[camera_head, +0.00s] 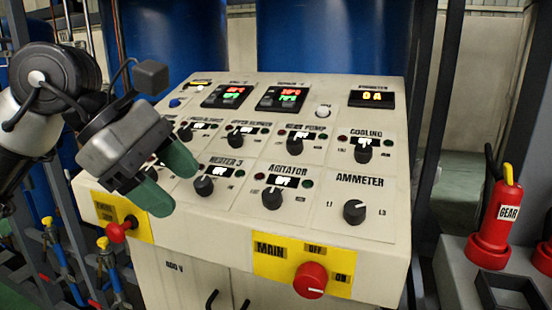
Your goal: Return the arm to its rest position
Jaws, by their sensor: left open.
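My left arm comes in from the left, and its left gripper (170,182) is open and empty. Its two green fingers are apart, over the left part of the control panel (340,215), and hide some of the labels and knobs there. I cannot tell whether the fingers touch the panel. My right gripper is not in view.
The panel carries several black knobs, lit displays, a red main switch (310,280) on a yellow plate and a red knob (117,232) at left. Blue tanks (335,40) stand behind.

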